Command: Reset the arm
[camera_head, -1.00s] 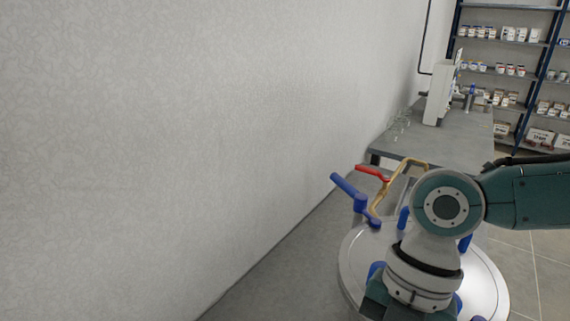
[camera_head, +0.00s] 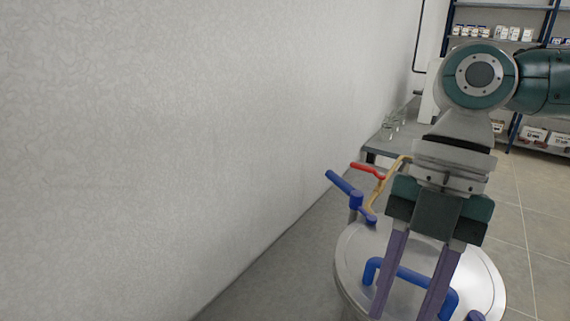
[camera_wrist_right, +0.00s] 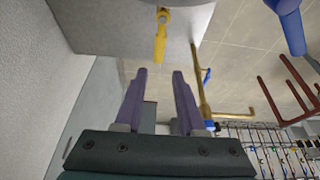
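My right arm comes in from the right in the head view. Its right gripper (camera_head: 408,306) points down in front of the round metal lid (camera_head: 352,262), with two purple fingers spread apart. In the right wrist view the gripper (camera_wrist_right: 159,73) is also open, with nothing between its fingers. A blue bar handle (camera_head: 412,276) on the lid shows between and beside the fingers; I cannot tell whether they touch it. My left gripper is in neither view.
A blue lever (camera_head: 344,183), a red lever (camera_head: 367,170) and a brass pipe (camera_head: 379,190) stand beside the vessel. A bare wall (camera_head: 180,140) fills the left. Behind are a grey table (camera_head: 384,150) and shelves (camera_head: 500,20). A yellow handle (camera_wrist_right: 160,42) shows in the wrist view.

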